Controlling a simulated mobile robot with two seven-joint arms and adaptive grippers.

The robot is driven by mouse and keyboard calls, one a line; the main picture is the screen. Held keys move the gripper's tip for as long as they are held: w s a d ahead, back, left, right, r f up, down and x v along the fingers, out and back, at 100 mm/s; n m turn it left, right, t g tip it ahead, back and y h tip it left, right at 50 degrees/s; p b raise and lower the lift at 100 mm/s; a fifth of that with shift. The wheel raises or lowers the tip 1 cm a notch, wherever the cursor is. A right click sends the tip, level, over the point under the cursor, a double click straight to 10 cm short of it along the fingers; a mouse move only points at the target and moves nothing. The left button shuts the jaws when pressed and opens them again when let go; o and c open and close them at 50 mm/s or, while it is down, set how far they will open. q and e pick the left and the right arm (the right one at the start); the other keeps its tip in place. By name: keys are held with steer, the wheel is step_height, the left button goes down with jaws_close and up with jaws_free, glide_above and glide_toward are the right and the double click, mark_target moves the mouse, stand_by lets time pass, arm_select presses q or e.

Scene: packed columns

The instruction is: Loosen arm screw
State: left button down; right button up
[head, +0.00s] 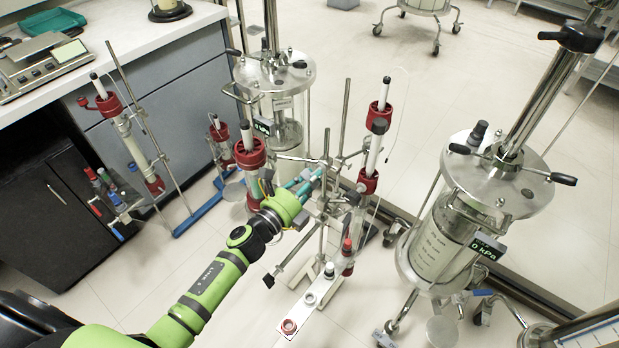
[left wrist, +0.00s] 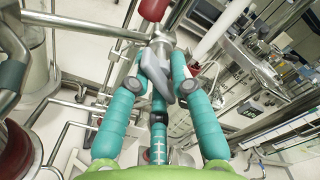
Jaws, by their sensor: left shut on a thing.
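My left gripper (head: 312,180) reaches in from the left to the metal stand with clamps in the middle of the head view. In the left wrist view its teal fingers (left wrist: 162,78) are closed around a grey, wing-shaped arm screw (left wrist: 156,66) on a metal clamp joint. The screw sits between the fingertips, and a third teal finger shows below it. In the head view the fingers and clamp parts hide the screw. A metal rod (left wrist: 85,25) runs left from the joint. My right gripper is not in view.
Glass columns with red end caps (head: 250,155) (head: 378,118) stand close on both sides of the gripper. A large steel-lidded vessel (head: 495,185) stands at right, another (head: 275,75) behind. A bench (head: 150,50) is at left. Open floor (head: 510,80) lies at the back.

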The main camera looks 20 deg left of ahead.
arm_select(q)
steer(key=n, duration=0.2)
steer(key=n+p, duration=0.1)
steer(key=n, duration=0.3)
steer(key=shift+d+r, duration=0.15)
steer(key=shift+r, duration=0.15)
steer(key=n+p, duration=0.1)
steer(key=n, duration=0.2)
steer(key=n+p, duration=0.1)
steer(key=n, duration=0.2)
steer(key=shift+w+r+n, duration=0.1)
steer(key=shift+r+n, duration=0.1)
steer(key=shift+n, duration=0.2)
steer(key=n, duration=0.3)
steer(key=n+p, duration=0.1)
steer(key=n, duration=0.2)
steer(key=shift+a+r, duration=0.1)
steer(key=shift+a, duration=0.1)
steer(key=n, duration=0.5)
steer(key=shift+w+a+n, duration=0.1)
steer(key=shift+n, duration=0.3)
steer(key=c, duration=1.2)
jaws_free()
steer(key=shift+f, duration=0.2)
